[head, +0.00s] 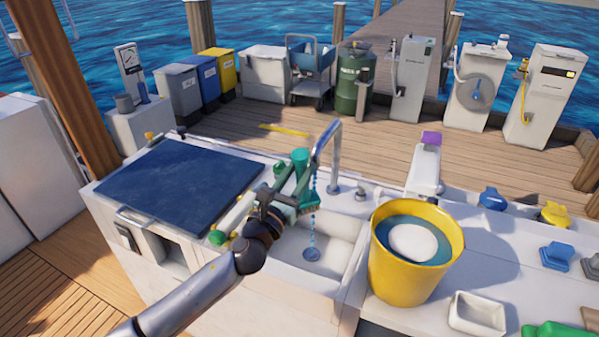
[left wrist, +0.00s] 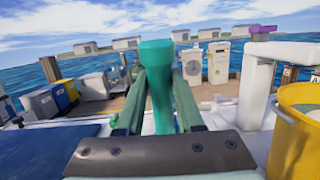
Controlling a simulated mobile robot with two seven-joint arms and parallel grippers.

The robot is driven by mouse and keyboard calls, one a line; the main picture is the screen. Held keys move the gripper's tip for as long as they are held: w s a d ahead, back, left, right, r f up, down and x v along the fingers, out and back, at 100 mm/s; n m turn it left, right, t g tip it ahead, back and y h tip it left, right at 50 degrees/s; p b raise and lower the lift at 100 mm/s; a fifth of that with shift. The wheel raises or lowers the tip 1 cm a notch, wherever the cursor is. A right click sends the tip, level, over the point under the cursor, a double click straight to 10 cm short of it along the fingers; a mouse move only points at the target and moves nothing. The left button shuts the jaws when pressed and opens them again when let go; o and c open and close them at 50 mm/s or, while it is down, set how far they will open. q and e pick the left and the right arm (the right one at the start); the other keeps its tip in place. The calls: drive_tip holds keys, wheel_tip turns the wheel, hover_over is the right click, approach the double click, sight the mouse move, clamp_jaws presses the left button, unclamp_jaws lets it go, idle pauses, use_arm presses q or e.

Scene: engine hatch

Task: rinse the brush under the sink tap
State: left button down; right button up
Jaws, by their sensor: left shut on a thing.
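My left gripper (head: 296,182) is shut on the green brush (head: 301,158) over the sink (head: 335,248). In the left wrist view the brush's teal handle (left wrist: 157,80) stands upright between my two green fingers. The brush's lower end shows near the gripper, partly hidden by it. The silver tap (head: 332,150) arches above the sink at the right of the gripper. A stream of blue drops (head: 312,225) runs from the tap down to the basin floor, right beside or touching the brush; I cannot tell which. My right gripper is not in view.
A yellow bucket (head: 392,270) holding blue liquid and a white round thing stands right of the sink. A dark blue panel (head: 180,185) lies left of it. A white post with a purple top (head: 430,138) stands behind the bucket. A white tray (head: 478,314) is at the front right.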

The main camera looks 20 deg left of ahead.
use_arm(q)
drive_tip(key=s+d+p, duration=0.1)
drive_tip(key=s+d, duration=0.1)
drive_tip(key=s, duration=0.5)
drive_tip(key=shift+s+d, duration=0.25)
drive_tip(key=shift+d, duration=0.15)
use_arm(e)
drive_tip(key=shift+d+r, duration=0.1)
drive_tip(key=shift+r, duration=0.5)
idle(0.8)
use_arm(q)
drive_tip(key=s+d+r+p, duration=0.1)
drive_tip(key=s+r+p, duration=0.3)
drive_tip(key=shift+s+d+p, duration=0.35)
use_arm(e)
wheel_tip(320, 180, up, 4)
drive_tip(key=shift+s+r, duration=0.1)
